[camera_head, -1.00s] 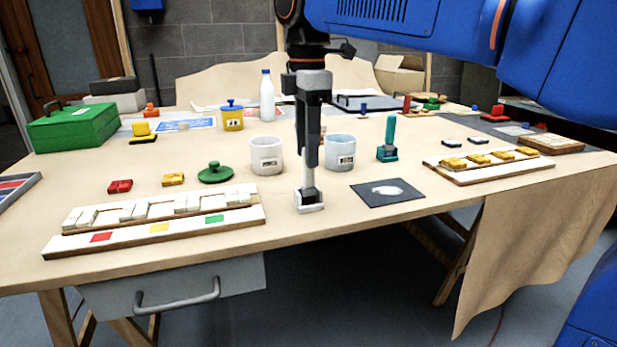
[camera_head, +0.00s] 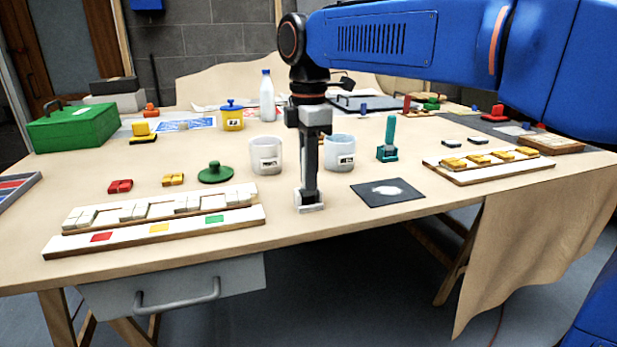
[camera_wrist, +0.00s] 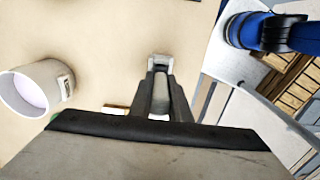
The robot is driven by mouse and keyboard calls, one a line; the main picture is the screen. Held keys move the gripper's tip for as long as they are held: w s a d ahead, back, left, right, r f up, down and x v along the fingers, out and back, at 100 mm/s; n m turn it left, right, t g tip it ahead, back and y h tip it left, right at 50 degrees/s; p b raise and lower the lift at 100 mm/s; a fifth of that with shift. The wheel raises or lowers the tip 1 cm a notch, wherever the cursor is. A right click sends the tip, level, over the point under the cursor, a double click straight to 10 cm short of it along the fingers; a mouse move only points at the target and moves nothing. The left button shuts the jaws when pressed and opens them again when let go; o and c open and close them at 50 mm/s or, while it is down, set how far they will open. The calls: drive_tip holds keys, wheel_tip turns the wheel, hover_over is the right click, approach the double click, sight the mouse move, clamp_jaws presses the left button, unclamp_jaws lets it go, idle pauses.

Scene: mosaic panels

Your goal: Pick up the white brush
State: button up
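The white brush (camera_head: 311,208) stands on the table near its front edge. Only its pale base shows clearly in the head view; my gripper hides most of the rest. My gripper (camera_head: 309,190) points straight down over the brush, its fingers low and close to the base. In the wrist view, the pale end of the brush (camera_wrist: 160,62) shows just beyond the tips of my gripper (camera_wrist: 160,75). The fingers lie close together there, and whether they press on the brush cannot be told.
A white mug (camera_head: 266,158) and a pale blue mug (camera_head: 340,156) stand behind my gripper. A dark square mat (camera_head: 375,197) lies to the right, with a teal brush (camera_head: 387,152) behind it. A white tile board (camera_head: 150,236) lies to the left.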

clamp_jaws()
